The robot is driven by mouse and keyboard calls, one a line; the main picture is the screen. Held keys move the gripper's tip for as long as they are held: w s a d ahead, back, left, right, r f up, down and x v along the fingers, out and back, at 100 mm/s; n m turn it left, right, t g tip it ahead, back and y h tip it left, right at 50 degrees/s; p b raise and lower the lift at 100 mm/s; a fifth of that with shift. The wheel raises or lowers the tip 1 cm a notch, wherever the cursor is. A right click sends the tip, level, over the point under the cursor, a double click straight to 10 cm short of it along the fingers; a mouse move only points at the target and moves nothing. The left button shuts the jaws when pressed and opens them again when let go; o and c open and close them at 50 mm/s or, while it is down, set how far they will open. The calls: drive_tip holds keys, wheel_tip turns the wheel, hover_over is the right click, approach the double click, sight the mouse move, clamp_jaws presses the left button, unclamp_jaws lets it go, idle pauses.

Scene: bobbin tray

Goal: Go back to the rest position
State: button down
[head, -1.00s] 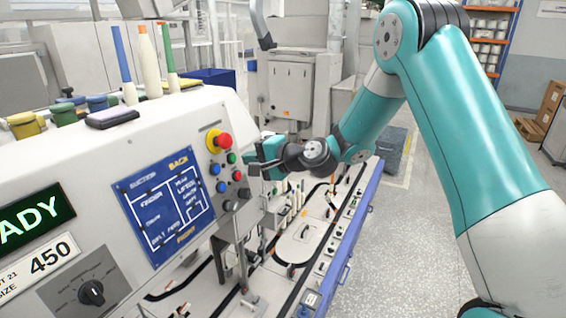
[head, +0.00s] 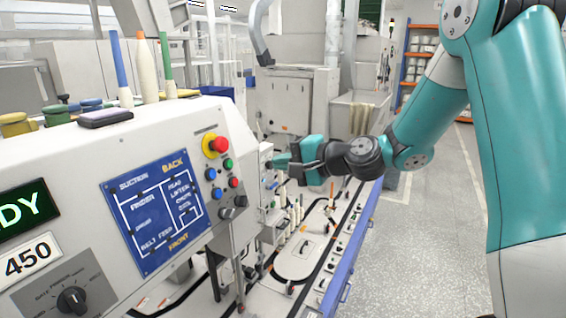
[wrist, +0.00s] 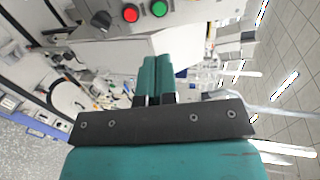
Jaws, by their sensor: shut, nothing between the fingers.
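My gripper (head: 281,161) is at the end of the teal arm, close to the right side of the white machine's control panel in the head view. In the wrist view its two teal fingers (wrist: 157,80) lie side by side, closed together, with nothing held between them. The arm reaches in from the upper right, with its wrist roughly level above the machine's tray deck (head: 297,259). The fingertips seem just clear of the panel's side, though the exact gap cannot be told.
The machine (head: 60,190) carries a blue diagram plate (head: 158,208), a red emergency button (head: 216,145) and coloured buttons. Bobbins (head: 147,80) stand on its top. A grey cabinet (head: 290,105) stands behind. The floor (head: 420,240) at right is clear.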

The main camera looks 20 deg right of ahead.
idle(0.3)
drive_tip(key=s+a+f+n+g+b, duration=0.2)
drive_tip(key=s+a+n+g, duration=0.6)
drive_tip(key=s+a+n, duration=0.55)
drive_tip(key=s+d+f+n+g+h, duration=0.1)
drive_tip(key=s+n+g+h, duration=0.1)
drive_tip(key=s, duration=0.6)
drive_tip(key=s+d+f+n+g+h, duration=0.1)
drive_tip(key=s+d+n+g+h, duration=0.1)
drive_tip(key=s, duration=0.7)
drive_tip(key=shift+d+h+b, duration=0.15)
drive_tip(key=shift+h+b, duration=0.3)
drive_tip(key=shift+h, duration=0.05)
